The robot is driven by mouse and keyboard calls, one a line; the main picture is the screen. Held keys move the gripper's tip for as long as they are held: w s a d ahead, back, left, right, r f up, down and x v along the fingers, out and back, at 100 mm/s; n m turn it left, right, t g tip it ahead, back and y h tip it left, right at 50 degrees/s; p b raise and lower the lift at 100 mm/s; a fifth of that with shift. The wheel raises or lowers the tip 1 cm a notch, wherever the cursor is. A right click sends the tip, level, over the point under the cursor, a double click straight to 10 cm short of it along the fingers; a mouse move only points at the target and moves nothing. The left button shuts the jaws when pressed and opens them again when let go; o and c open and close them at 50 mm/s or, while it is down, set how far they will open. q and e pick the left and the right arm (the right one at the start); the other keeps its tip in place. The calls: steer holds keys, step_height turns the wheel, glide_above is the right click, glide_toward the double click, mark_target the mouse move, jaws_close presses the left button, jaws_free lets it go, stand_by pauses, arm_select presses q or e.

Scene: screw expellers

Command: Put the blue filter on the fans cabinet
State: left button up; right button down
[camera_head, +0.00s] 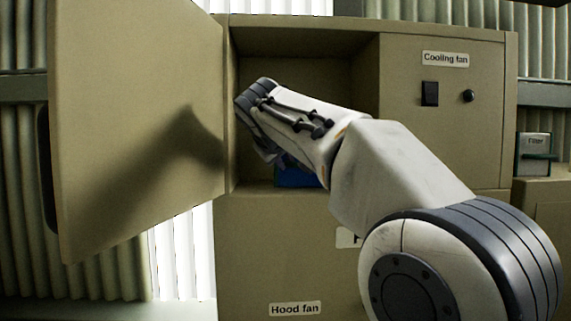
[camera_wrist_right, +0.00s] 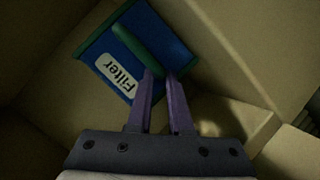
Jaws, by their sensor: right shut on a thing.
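The blue filter (camera_wrist_right: 150,45) has a green handle and edge and a white "Filter" label. In the right wrist view my right gripper (camera_wrist_right: 162,75) is shut on its green handle. In the head view a blue part of the filter (camera_head: 296,177) shows low in the open compartment, mostly hidden behind my right arm. The fans cabinet (camera_head: 290,240) is beige, with its upper left door swung open to the left. My right gripper reaches inside that compartment; its fingers are hidden in the head view. My left gripper does not show.
The open door (camera_head: 135,120) stands left of the compartment. A "Cooling fan" panel (camera_head: 445,100) with a switch and knob is at right.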

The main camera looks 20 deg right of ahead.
steer(key=c, duration=0.8)
jaws_free()
